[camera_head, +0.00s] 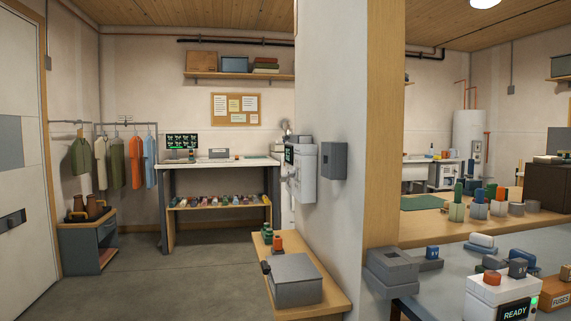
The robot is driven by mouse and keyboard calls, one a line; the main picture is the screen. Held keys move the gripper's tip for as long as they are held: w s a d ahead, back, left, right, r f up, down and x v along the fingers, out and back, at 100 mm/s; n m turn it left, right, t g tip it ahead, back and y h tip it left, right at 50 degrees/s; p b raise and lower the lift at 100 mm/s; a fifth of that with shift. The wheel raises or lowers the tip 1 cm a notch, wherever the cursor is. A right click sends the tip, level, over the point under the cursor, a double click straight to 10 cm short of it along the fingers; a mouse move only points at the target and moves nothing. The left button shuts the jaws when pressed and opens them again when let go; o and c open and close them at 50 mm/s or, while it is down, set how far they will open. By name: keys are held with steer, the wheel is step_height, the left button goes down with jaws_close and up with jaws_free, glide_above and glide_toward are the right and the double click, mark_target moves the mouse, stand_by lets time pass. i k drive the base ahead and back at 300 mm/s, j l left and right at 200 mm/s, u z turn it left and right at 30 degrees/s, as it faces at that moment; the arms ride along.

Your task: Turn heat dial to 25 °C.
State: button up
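I cannot make out a heat dial or a temperature scale anywhere in this view. A white wall unit (303,178) with a small dark display with green marks (289,155) hangs on the left face of the central pillar. Its front is turned to the left and seen at a steep angle, so its controls cannot be read. A white device (484,303) at the bottom right has an orange knob or button (492,278) on top and a display reading "READY". My gripper is not in view.
A low wooden bench (337,303) with a grey box (295,280) stands below the wall unit. A wooden counter (420,233) with several coloured items is right of the pillar. Open floor (190,285) lies at left, before a workbench (215,163) and hanging coats (118,165).

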mark_target(294, 174)
steer(key=i+j+u, duration=0.1)
steer(key=i+j, duration=0.6)
steer(key=i, duration=0.2)
steer(key=i+j+u, duration=0.15)
steer(key=i+j, duration=0.15)
steer(key=i, duration=0.2)
steer(key=i+j+u, duration=0.1)
steer(key=i+j, duration=0.2)
steer(key=i, duration=0.15)
